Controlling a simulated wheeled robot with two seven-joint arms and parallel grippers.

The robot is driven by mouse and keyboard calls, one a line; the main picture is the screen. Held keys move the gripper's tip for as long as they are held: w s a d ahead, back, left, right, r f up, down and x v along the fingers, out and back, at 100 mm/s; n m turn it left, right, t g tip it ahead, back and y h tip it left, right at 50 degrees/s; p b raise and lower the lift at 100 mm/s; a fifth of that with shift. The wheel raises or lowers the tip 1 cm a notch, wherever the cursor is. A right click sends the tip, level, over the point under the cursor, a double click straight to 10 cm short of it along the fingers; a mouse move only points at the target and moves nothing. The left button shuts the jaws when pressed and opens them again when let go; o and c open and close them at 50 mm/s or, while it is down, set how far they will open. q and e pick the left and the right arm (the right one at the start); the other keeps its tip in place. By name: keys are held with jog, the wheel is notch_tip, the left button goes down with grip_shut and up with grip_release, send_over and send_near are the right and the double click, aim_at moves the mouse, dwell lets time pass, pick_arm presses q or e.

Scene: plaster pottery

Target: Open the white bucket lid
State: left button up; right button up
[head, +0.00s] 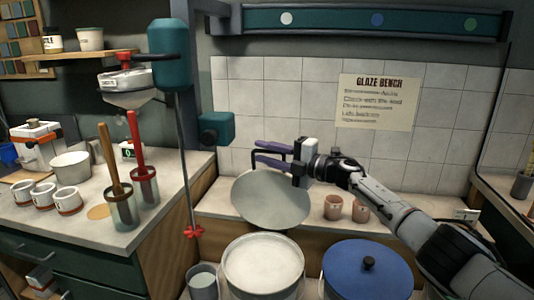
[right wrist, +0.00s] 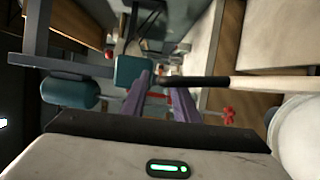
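The white bucket (head: 263,293) stands at the bottom centre in the head view, its round top showing a pale off-white surface. It also shows at the right edge of the right wrist view (right wrist: 297,135). A grey round lid (head: 272,202) is above and behind it, tilted up with its face toward the head camera. In the right wrist view the lid (right wrist: 275,84) appears edge-on, with a black handle (right wrist: 205,82) reaching between the purple fingers. My right gripper (head: 272,154) appears shut on this handle. My left gripper is not in view.
A blue lid with a black knob (head: 368,263) covers the bucket at right. A mixer's rod with a red propeller (head: 193,232) hangs left of the white bucket, above a small grey container (head: 203,283). Two brown cups (head: 334,207) stand on the ledge.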

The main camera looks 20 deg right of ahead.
jog(key=shift+d, duration=0.2)
jog(key=v, duration=1)
jog(key=shift+s, duration=0.1)
dwell(0.4)
